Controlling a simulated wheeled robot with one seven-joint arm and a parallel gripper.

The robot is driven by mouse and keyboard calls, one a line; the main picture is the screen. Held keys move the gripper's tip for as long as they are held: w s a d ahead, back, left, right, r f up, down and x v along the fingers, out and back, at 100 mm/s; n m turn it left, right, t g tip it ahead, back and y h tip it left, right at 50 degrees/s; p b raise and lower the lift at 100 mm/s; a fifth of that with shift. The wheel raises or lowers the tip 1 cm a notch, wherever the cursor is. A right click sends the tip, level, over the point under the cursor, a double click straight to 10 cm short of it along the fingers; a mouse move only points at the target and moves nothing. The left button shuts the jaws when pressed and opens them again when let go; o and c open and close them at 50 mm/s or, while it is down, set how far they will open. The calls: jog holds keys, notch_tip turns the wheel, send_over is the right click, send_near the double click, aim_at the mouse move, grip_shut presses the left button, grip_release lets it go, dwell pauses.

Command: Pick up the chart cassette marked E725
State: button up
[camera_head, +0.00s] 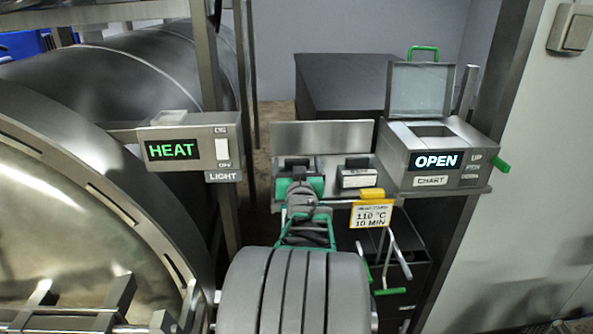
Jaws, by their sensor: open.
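A shelf (322,138) with a metal back plate holds two dark chart cassettes. The right cassette (357,176) stands clear and has a white label, too small to read. The left cassette (297,164) is partly hidden behind my gripper (301,184), so its marking does not show. I cannot tell which one is E725. My gripper is open, with green parts, at the front of the left cassette. I cannot tell whether it touches it.
A chart recorder (436,160) reading OPEN, lid raised, stands right of the shelf. A yellow-topped tag (370,210) reading 110 °C, 10 MIN hangs at the shelf's front. A HEAT panel (188,148) and the large round autoclave door (80,230) are on the left.

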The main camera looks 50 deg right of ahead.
jog(key=shift+w+d, duration=0.2)
jog(key=shift+d, duration=0.1)
jog(key=c, duration=1.6)
